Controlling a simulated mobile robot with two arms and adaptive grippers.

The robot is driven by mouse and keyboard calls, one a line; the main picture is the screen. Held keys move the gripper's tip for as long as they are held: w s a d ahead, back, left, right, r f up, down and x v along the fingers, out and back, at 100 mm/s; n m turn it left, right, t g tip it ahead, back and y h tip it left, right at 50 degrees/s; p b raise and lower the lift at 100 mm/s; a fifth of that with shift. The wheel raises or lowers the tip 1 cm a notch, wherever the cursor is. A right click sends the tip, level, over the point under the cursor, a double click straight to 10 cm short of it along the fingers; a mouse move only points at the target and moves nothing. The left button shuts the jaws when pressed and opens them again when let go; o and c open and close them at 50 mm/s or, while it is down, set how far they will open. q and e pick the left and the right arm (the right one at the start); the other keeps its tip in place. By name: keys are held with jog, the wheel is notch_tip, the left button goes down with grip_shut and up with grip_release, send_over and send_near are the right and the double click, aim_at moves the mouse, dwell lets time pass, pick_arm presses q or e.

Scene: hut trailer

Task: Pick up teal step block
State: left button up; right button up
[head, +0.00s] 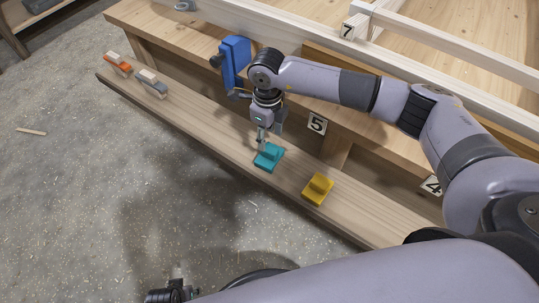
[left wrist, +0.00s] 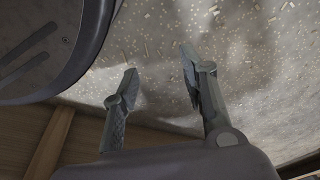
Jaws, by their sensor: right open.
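The teal step block (head: 267,157) lies on the long low wooden shelf, left of the yellow step block (head: 317,189). My right gripper (head: 262,146) points down directly at the teal block, its fingertips at or just above it. Its jaws are open; whether the fingers touch the block cannot be told. My left gripper is at the bottom edge of the head view, mostly cut off. In the left wrist view my left gripper (left wrist: 158,82) has its two fingers apart, with nothing between them but floor behind.
An orange-and-white plane (head: 117,64) and a grey one (head: 152,83) lie at the shelf's (head: 215,125) far left. A blue vise (head: 235,60) sticks out from the bench (head: 180,40) close behind my right wrist. A wood strip (head: 31,132) lies on the open concrete floor.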

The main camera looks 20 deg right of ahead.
aim_at(270, 149)
notch_tip(270, 149, down, 2)
jog(key=shift+f, duration=0.1)
jog(key=f, duration=0.5)
jog(key=shift+s+d+b, duration=0.1)
jog(key=shift+d+b, duration=0.1)
jog(key=shift+b, duration=0.1)
jog(key=c, duration=0.6)
pick_arm(q)
jog(key=shift+w+d+r, duration=0.1)
jog(key=shift+w+r, duration=0.2)
jog(key=shift+r, duration=0.25)
jog(key=shift+w+r, duration=0.3)
jog(key=shift+r, duration=0.2)
pick_arm(e)
grip_shut()
